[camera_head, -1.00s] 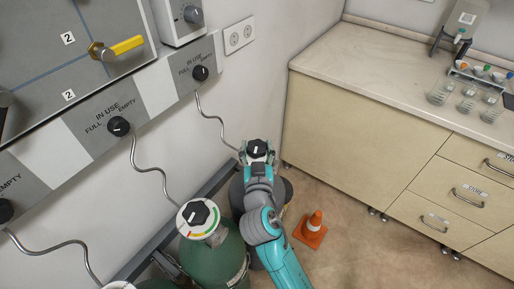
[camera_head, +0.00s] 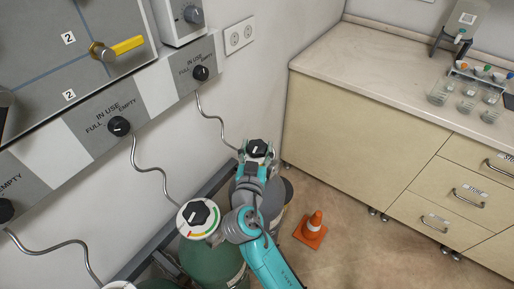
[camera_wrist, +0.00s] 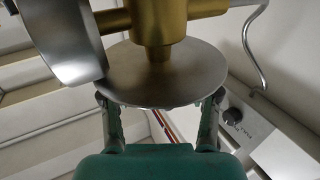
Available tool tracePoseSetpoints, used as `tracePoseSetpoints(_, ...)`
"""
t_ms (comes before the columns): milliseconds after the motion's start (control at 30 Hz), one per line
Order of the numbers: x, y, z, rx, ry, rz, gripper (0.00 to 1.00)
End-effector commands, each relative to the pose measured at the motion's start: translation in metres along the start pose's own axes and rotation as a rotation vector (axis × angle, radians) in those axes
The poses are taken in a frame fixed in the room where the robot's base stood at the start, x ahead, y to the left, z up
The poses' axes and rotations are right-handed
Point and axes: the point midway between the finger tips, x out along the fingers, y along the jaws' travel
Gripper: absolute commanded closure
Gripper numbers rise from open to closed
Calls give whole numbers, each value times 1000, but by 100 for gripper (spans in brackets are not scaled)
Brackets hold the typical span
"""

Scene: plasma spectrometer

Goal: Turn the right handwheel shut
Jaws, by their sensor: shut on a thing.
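The right handwheel (camera_head: 257,147) is a black knob with a white pointer line, on top of the right-hand grey cylinder (camera_head: 274,200). My gripper (camera_head: 257,158) is at this handwheel, its fingers on either side of it, shut on it. In the wrist view, my two fingers (camera_wrist: 160,107) reach to opposite sides of a round metal disc (camera_wrist: 160,75). A brass valve body (camera_wrist: 158,20) is behind the disc. The handwheel itself is hidden in the wrist view. My arm covers part of the cylinder.
A green cylinder (camera_head: 210,260) with its own black handwheel (camera_head: 198,213) and coloured dial stands close left of my arm. An orange cone (camera_head: 312,228) is on the floor to the right. A wall panel with dials (camera_head: 200,73) and a cabinet (camera_head: 365,140) flank the corner.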

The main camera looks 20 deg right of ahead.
Motion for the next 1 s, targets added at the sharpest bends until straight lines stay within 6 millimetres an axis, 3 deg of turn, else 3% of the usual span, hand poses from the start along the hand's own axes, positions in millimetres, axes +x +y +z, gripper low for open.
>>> tracePoseSetpoints(67, 0, 0, 3, -2, -5, 0, 75)
tracePoseSetpoints(100, 0, 0, 3, -2, -5, 0, 30)
tracePoseSetpoints(167, 0, 0, 2, -2, -5, 0, 15)
tracePoseSetpoints(633, -9, 0, 1, -1, -2, -2, 14)
tracePoseSetpoints(1000, -78, -1, 2, -3, -3, -5, 14)
